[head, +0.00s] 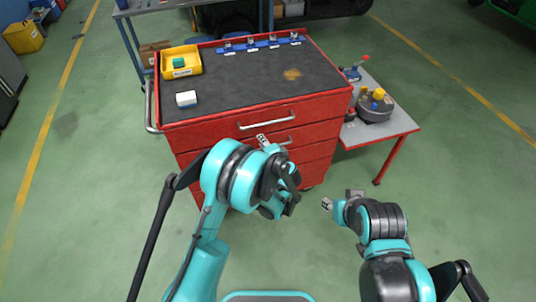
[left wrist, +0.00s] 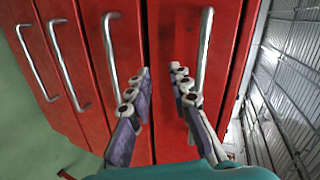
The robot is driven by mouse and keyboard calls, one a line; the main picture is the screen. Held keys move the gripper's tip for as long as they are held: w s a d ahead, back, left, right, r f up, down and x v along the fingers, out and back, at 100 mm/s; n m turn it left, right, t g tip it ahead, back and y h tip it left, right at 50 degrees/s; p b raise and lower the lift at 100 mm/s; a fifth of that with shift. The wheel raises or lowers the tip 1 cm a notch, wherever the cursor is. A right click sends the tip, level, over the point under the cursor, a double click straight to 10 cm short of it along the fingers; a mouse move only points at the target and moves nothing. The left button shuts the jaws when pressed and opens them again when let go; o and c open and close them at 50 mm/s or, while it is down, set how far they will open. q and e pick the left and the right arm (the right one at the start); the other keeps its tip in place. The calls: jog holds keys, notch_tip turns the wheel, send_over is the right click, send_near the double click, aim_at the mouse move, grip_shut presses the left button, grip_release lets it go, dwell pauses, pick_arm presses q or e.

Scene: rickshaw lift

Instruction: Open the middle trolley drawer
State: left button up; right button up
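The red trolley (head: 255,110) stands ahead of me with its drawer fronts facing me. The top drawer's bar handle (head: 266,121) is clear. The handle below it is partly hidden by my left gripper (head: 264,140). In the left wrist view the trolley lies sideways, with its top to the right. There my left gripper (left wrist: 160,98) is open and empty, its fingers spread in front of the drawer fronts. The fingers lie between the top handle (left wrist: 203,50) and the second handle (left wrist: 112,50); contact cannot be told. My right gripper (head: 328,204) hangs free right of the trolley; its opening is unclear.

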pick_arm(q)
jog(key=d+f+m+t+b, duration=0.2)
jog(key=d+f, duration=0.2)
jog(key=f, duration=0.5)
jog(key=shift+m, duration=0.3)
jog(key=x, duration=0.7)
jog(key=shift+w+d+f, duration=0.2)
jog(key=shift+w+f, duration=0.05)
jog(key=shift+f, duration=0.2)
grip_shut()
pick_arm(e)
jog(key=shift+w+a+f, duration=0.15)
jog(key=shift+a+f, duration=0.05)
jog(key=shift+f, duration=0.3)
jog(key=shift+w+a+f, duration=0.15)
jog(key=shift+a+f, duration=0.05)
jog(key=shift+f, duration=0.3)
